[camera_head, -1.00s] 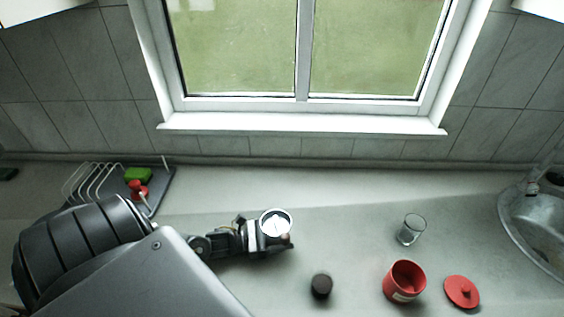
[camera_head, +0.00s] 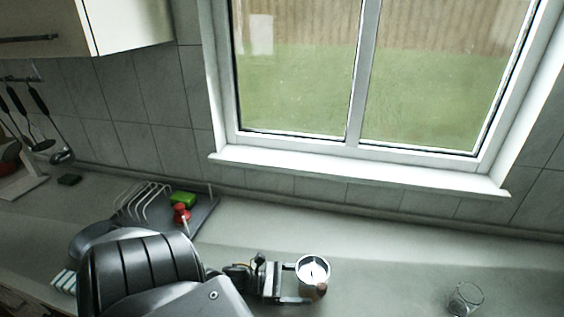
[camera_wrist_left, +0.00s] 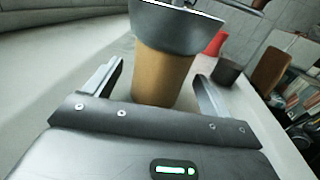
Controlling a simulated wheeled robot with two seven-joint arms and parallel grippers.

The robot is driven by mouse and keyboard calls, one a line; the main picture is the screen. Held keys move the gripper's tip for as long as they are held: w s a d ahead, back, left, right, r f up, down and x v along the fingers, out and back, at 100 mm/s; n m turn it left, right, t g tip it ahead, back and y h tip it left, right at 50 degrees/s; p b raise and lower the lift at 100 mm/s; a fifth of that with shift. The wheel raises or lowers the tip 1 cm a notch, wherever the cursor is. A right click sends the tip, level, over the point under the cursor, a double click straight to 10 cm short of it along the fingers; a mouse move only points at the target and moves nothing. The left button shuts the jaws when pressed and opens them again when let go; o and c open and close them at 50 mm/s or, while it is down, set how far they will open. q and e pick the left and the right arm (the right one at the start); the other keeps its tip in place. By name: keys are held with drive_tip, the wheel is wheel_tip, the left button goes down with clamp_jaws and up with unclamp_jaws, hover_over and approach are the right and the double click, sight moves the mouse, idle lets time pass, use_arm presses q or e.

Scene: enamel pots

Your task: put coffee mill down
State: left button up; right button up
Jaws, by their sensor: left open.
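The coffee mill (camera_head: 313,268) is upright on the counter, seen from above in the head view with its round, shiny metal top. In the left wrist view the coffee mill (camera_wrist_left: 163,72) shows a tan wooden body under a grey metal bowl. My left gripper (camera_head: 301,283) is open, with one finger on either side of the mill. In the left wrist view the open left gripper (camera_wrist_left: 158,75) shows a gap between each finger and the body. The mill's foot is partly hidden behind the gripper. My right gripper is not in view.
A drinking glass (camera_head: 465,299) stands on the counter to the right. A dish rack (camera_head: 146,204) with a green sponge (camera_head: 183,199) and a small red object (camera_head: 181,213) is at the left. The counter (camera_head: 390,265) between mill and glass is clear. A dark cylinder (camera_wrist_left: 227,71) stands beyond the mill.

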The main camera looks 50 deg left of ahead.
use_arm(q)
drive_tip(key=b+v, duration=0.1)
drive_tip(key=v, duration=0.5)
drive_tip(key=shift+s+f+b, duration=0.1)
drive_tip(key=shift+f+b, duration=0.05)
drive_tip(key=shift+b, duration=0.15)
drive_tip(key=shift+s+a+r, duration=0.2)
drive_tip(key=shift+s+a, duration=0.2)
